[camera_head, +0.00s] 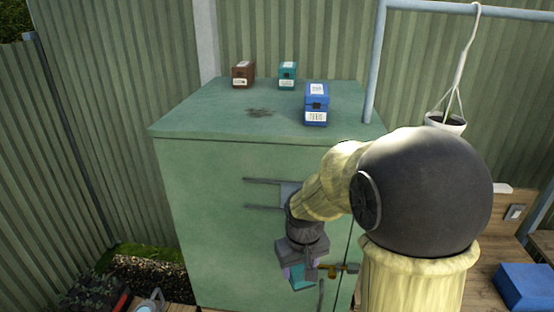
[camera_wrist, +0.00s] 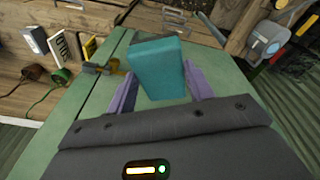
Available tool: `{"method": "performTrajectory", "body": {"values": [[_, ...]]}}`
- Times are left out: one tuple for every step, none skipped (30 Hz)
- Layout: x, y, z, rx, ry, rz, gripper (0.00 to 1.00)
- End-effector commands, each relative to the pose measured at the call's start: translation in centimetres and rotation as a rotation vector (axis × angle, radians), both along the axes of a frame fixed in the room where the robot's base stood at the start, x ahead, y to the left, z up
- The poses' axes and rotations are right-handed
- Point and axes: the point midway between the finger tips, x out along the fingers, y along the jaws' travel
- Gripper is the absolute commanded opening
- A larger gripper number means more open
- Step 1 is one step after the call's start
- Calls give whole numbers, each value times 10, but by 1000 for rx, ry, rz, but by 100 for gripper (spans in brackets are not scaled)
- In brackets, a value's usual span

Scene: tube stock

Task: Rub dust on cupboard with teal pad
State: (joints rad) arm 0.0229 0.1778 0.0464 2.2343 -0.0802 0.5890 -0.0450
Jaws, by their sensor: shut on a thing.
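The green cupboard (camera_head: 230,190) stands ahead in the head view. A dark smudge of dust (camera_head: 260,113) lies on its flat top, left of the blue box. My gripper (camera_head: 300,273) is low in front of the cupboard's front face, well below the top. It points down and is shut on the teal pad (camera_head: 303,284). In the wrist view the teal pad (camera_wrist: 158,68) sits between the purple fingers of my gripper (camera_wrist: 162,88). Part of the pad is hidden by the gripper in both views.
A brown box (camera_head: 243,75), a small teal box (camera_head: 287,75) and a blue box (camera_head: 316,104) stand on the cupboard top. A blue-grey pipe frame (camera_head: 375,60) rises at its right, with a hanging pot (camera_head: 445,122). The top's left part is clear.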

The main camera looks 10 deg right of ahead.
Motion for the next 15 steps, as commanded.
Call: {"method": "performTrajectory", "body": {"values": [[1,0,25,-2,-21,4,6],[1,0,39,-4,-27,8,6],[0,0,59,-6,-35,17,6],[-1,0,73,-8,-39,19,6],[-2,0,88,-9,-44,25,6],[-3,0,107,-11,-50,30,6],[-4,0,121,-12,-54,34,6],[-4,0,136,-13,-59,39,6],[-6,0,155,-15,-65,45,6],[-6,0,169,-17,-70,49,6],[-7,0,183,-18,-74,54,6],[-8,0,202,-20,-80,58,6],[-9,0,215,-21,-83,63,6],[-9,0,227,-22,-85,68,6],[-10,0,243,-24,-91,72,6]]}}
